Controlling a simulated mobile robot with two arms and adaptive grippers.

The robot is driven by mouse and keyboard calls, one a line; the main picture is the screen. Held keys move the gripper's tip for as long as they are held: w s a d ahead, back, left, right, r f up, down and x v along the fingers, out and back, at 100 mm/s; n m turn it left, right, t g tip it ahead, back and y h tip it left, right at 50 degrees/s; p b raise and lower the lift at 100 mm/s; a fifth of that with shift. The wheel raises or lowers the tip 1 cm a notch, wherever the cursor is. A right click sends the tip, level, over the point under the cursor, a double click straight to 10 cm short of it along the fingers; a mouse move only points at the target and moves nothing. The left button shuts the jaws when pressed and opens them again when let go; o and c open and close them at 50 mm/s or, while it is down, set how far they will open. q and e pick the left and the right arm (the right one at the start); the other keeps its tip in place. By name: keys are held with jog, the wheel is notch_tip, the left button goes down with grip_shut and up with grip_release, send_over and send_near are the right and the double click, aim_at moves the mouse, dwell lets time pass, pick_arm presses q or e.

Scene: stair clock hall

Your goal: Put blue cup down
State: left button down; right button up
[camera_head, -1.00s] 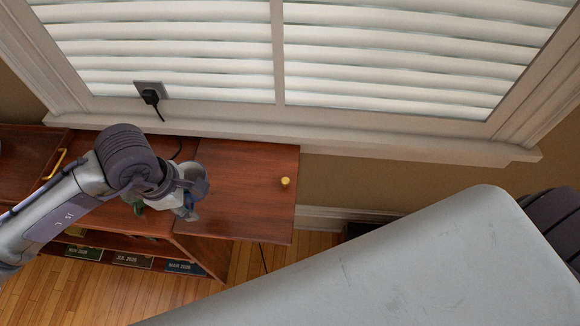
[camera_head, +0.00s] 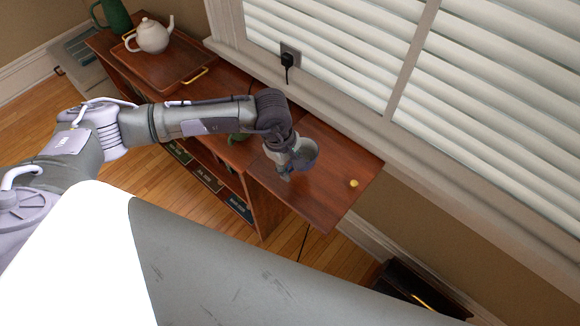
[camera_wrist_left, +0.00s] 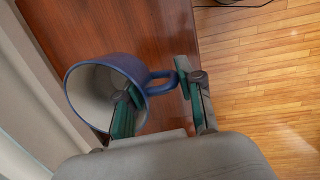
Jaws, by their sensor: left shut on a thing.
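The blue cup (camera_wrist_left: 72,92), pale inside, is at my left gripper (camera_wrist_left: 157,80) in the left wrist view. One green finger reaches inside the cup and the other is outside by its handle. The gripper is shut on the cup's wall and handle side. In the head view the left gripper (camera_head: 288,168) and the cup (camera_head: 309,153) are over the reddish wooden leaf (camera_head: 325,190) at the shelf's end. The gripper partly hides the cup there. I cannot tell whether the cup touches the wood. My right gripper is not in view.
A yellow knob (camera_head: 353,183) stands near the leaf's right corner. A tray (camera_head: 165,72) with a white teapot (camera_head: 154,35) and a green jug (camera_head: 114,17) are at the shelf's far left. The window (camera_head: 330,50) and a plugged-in cord (camera_head: 287,62) are behind.

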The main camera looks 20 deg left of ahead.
pick_arm(q)
jog(key=shift+w+a+f, duration=0.35)
jog(key=shift+w+f, duration=0.1)
jog(key=shift+w, duration=0.25)
jog(key=shift+a+f, duration=0.1)
jog(key=shift+f, duration=0.15)
notch_tip(320, 180, down, 3)
jog(key=shift+f+p, duration=0.1)
jog(key=shift+p, duration=0.6)
jog(key=shift+f, duration=0.2)
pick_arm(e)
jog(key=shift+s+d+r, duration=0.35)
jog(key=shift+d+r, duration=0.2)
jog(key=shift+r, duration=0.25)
pick_arm(q)
jog(key=shift+f, duration=0.2)
jog(key=c, duration=0.7)
grip_release()
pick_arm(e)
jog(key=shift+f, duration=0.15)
